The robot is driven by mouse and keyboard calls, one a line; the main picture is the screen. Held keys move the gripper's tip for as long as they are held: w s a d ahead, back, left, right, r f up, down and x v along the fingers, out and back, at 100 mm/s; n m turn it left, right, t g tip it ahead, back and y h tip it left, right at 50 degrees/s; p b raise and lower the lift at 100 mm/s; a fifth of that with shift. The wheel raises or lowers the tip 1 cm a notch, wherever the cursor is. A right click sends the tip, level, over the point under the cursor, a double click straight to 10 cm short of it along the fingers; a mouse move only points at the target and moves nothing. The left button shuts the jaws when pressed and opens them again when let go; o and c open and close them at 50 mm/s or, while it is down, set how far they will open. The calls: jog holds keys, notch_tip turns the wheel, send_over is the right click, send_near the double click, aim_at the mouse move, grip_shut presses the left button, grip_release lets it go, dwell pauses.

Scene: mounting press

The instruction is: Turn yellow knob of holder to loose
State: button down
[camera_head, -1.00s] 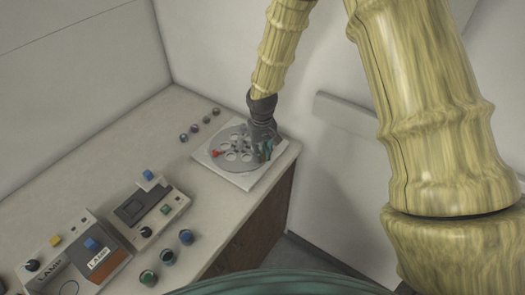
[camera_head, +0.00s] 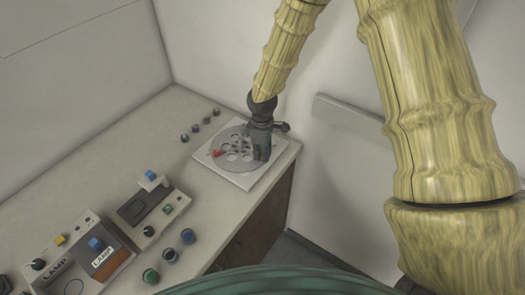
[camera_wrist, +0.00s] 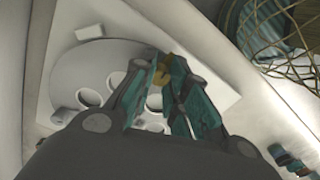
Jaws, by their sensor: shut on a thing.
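The holder (camera_head: 238,166) is a round grey disc with several holes on a white square plate, near the bench's far right corner. It also shows in the wrist view (camera_wrist: 72,75). The yellow knob (camera_wrist: 163,72) shows only partly in the wrist view, between the teal fingertips of my gripper (camera_wrist: 168,75). My gripper (camera_head: 262,153) is over the right part of the holder in the head view, shut on the yellow knob. The fingers hide most of the knob, and its turn position cannot be told. A red part (camera_head: 217,153) sits on the disc's left side.
Several small dark knobs (camera_head: 195,128) stand on the bench behind the holder. Boxes with buttons, one marked LAMP (camera_head: 104,257), and more round buttons (camera_head: 188,236) are at the front left. The wall is close behind my gripper.

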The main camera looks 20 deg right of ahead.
jog(key=n+p, duration=0.1)
jog(key=n, duration=0.3)
jog(key=shift+n, duration=0.3)
jog(key=n+p, duration=0.1)
jog(key=n, duration=0.3)
jog(key=shift+r+n+p, duration=0.1)
jog(key=shift+n+p, duration=0.2)
jog(key=shift+p, duration=0.1)
jog(key=n+p, duration=0.2)
jog(key=n, duration=0.2)
jog(key=shift+n, duration=0.3)
jog(key=n+p, duration=0.2)
jog(key=n, duration=0.2)
jog(key=shift+n, duration=0.3)
jog(key=c, duration=1.3)
grip_release()
jog(key=shift+c, duration=0.2)
